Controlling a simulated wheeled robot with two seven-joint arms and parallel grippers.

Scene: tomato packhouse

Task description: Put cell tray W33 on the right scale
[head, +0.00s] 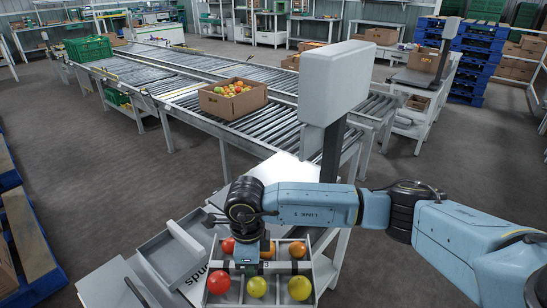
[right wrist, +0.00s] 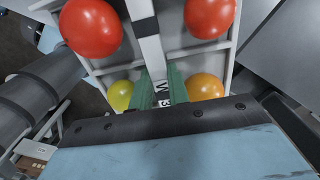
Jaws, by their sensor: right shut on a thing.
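The cell tray (head: 311,268) is light grey with divided cells and holds several red, orange, yellow and pale tomatoes. My right gripper (head: 256,262) is shut on its middle bar from above. In the right wrist view the greenish fingers of my right gripper (right wrist: 164,88) close around a white label showing "W" and "3"; the rest of the label is hidden. I cannot tell whether the tray touches anything beneath. A scale with a grey head (head: 335,82) on a dark post stands just beyond it, its pale plate (head: 285,168) partly behind my arm. My left gripper is out of view.
A grey open bin (head: 165,250) and a sign ending in "unds" (head: 195,277) lie left of the tray. Roller conveyors behind carry a cardboard box (head: 232,99) of tomatoes and a green crate (head: 88,49). Another scale (head: 413,82) with a box stands at back right.

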